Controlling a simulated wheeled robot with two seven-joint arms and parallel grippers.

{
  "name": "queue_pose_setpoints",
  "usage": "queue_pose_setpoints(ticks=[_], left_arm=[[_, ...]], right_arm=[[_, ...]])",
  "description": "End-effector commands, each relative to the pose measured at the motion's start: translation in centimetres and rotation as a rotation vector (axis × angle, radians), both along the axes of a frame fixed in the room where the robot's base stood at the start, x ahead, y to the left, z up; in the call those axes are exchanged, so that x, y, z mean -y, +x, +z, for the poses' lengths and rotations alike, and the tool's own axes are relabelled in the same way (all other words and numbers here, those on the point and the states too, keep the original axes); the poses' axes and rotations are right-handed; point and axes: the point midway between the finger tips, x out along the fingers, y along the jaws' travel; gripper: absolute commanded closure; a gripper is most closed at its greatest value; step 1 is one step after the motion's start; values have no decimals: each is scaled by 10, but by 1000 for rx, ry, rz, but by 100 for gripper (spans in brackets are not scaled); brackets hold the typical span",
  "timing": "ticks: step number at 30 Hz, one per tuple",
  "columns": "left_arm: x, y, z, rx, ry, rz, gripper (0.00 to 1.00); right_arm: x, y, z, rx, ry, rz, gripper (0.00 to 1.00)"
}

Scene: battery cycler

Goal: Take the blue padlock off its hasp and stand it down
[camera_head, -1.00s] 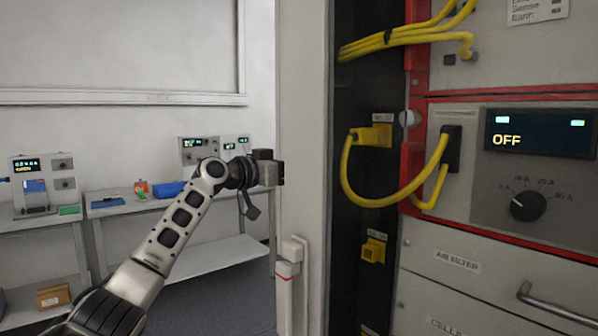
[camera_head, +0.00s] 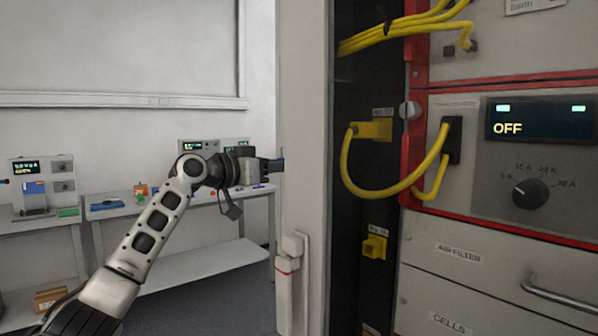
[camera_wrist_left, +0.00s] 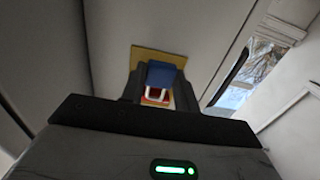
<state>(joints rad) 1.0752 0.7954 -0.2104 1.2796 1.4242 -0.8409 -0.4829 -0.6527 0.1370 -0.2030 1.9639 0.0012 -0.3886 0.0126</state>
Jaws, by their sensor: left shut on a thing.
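The blue padlock (camera_wrist_left: 162,73) sits between the two dark fingers of my left gripper (camera_wrist_left: 158,88) in the left wrist view, its pale shackle showing below the blue body. A tan plate (camera_wrist_left: 146,56) and a patch of red lie behind it. I cannot tell whether the shackle is through the hasp. In the head view my left gripper (camera_head: 272,165) is shut at the left edge of the pale cabinet frame; the padlock is not clear there. My right gripper is not in view.
The pale cabinet frame (camera_head: 304,130) stands close to the gripper's right. Yellow cables (camera_head: 375,190) loop in front of the rack on the right. A bench (camera_head: 210,198) with instruments stands behind my arm. A window shows in the left wrist view (camera_wrist_left: 250,75).

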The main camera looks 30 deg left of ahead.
Motion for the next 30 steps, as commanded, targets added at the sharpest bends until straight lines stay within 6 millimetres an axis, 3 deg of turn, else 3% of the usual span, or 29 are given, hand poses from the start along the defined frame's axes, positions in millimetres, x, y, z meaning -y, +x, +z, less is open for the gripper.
queue_pose_setpoints(ticks=[18, 30], left_arm=[[-10, -23, -1, 1, 0, 0, 86], [-11, -27, 0, 1, 0, 0, 86]], right_arm=[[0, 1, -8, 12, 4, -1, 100], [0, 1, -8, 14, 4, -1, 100]])
